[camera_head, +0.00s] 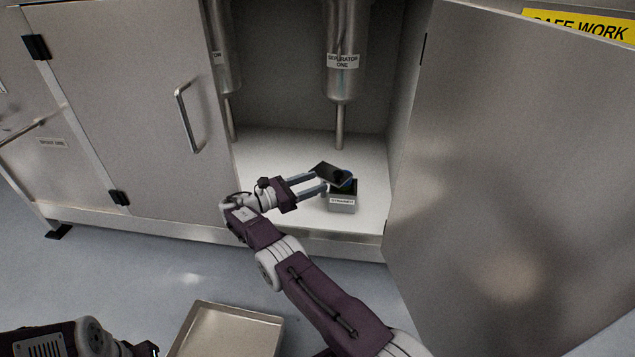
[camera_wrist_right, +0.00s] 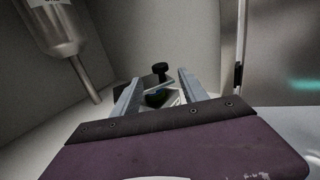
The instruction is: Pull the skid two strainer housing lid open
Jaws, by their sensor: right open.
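The strainer housing (camera_head: 342,204) is a small labelled box on the cabinet floor; whether its label names skid two is too small to tell. Its dark lid (camera_head: 328,174) stands tilted up at the box's back left, with something blue showing beside it. My right gripper (camera_head: 325,182) is open, its fingers at the lid's left side; contact is unclear. In the right wrist view, a black knob (camera_wrist_right: 160,70) and part of the housing show beyond and between the open fingers (camera_wrist_right: 158,92). Only part of my left arm shows at the bottom left; its gripper is out of view.
The cabinet's right door (camera_head: 500,170) stands open; the left door (camera_head: 140,110) is shut. Vessels, one labelled separator one (camera_head: 344,80), hang above the cabinet floor (camera_head: 280,150). A shallow metal tray (camera_head: 190,335) lies outside on the floor.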

